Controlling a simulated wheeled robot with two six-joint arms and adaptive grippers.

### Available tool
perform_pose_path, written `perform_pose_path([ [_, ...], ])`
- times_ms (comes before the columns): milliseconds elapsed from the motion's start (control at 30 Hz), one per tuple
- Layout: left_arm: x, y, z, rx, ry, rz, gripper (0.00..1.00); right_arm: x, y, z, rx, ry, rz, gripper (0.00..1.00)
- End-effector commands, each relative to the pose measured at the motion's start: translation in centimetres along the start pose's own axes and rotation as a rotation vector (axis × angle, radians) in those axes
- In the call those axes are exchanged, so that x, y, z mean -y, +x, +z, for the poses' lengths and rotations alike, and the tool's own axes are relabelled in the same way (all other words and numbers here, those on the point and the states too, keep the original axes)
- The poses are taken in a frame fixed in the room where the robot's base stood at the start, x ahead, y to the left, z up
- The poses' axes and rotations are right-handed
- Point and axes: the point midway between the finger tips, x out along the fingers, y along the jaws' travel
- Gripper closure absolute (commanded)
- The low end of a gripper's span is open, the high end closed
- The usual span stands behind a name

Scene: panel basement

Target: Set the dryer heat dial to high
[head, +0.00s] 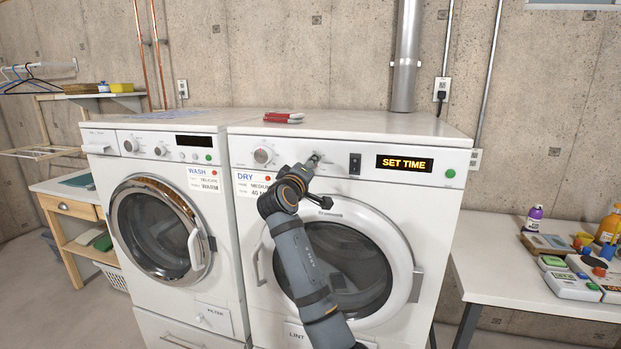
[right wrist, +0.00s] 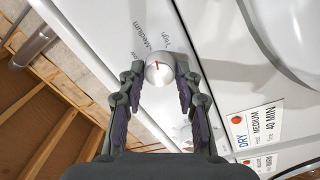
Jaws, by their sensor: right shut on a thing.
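The dryer (head: 355,195) stands to the right of the washer, its display reading SET TIME. My right gripper (head: 309,167) reaches up to the dryer's control panel and is shut on the heat dial, which is mostly hidden in the head view. In the right wrist view the heat dial (right wrist: 158,72) is a round silver knob with a red mark, between the fingertips of my right gripper (right wrist: 160,78). Labels High, Medium and one partly hidden are printed around it. The red mark appears to point near Medium. My left gripper is not in view.
Another knob (head: 263,156) is left of the heat dial; a black rocker switch (head: 355,163) and green button (head: 450,173) are to its right. A card (head: 251,184) reads DRY, MEDIUM, 40 MIN. A red-and-white object (head: 284,117) lies on the dryer top. A cluttered table (head: 500,275) stands right.

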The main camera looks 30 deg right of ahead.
Motion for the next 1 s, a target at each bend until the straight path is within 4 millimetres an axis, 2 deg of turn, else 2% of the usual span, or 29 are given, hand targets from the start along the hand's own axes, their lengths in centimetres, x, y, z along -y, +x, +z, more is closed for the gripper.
perform_pose_path([
  [33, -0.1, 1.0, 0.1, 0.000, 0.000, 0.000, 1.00, 0.5, 0.0, 0.3, 0.003, 0.040, -0.001, 0.98],
  [100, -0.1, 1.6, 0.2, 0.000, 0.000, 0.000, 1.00, 0.5, 0.0, 0.2, 0.007, 0.101, -0.001, 0.98],
  [400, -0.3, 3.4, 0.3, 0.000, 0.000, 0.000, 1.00, 0.4, 0.0, 0.1, 0.022, 0.320, 0.001, 0.98],
  [700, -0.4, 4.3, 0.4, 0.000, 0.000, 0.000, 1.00, 0.3, 0.0, 0.0, 0.031, 0.439, 0.002, 0.98],
  [1000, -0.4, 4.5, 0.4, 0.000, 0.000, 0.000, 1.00, 0.2, 0.0, 0.0, 0.033, 0.470, 0.002, 0.98],
])
